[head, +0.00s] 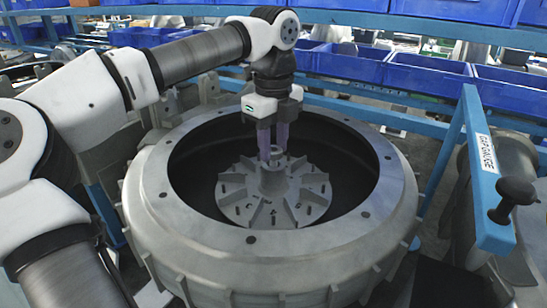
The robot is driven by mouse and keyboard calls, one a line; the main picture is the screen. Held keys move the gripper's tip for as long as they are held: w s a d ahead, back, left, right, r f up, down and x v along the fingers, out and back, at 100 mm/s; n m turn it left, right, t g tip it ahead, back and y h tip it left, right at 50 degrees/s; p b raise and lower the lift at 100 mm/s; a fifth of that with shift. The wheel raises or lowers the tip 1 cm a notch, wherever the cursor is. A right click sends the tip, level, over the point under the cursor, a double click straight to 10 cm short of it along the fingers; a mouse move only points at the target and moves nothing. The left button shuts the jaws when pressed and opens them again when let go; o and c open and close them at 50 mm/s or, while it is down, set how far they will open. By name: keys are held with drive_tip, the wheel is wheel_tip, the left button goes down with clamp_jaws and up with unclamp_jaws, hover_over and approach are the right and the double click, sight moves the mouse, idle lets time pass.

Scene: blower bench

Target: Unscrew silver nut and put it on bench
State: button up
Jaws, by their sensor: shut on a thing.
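The silver nut (274,152) sits at the top of the hub in the middle of the grey bladed impeller (240,196). The impeller lies inside the dark bowl of a large round blower housing (153,200). My gripper (272,158) points straight down from above, its two purple-grey fingers on either side of the nut and shut on it. The fingers partly hide the nut, and I cannot tell how far it sits on its thread.
Blue bins (430,72) line a rack behind the housing. A blue frame with a "GAP GAUGE" label (486,153) and a black knob (516,192) stands at the right. The housing's raised rim (330,240) surrounds the impeller.

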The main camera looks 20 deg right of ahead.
drive_tip(key=shift+r+p, duration=1.2)
drive_tip(key=shift+r, duration=0.25)
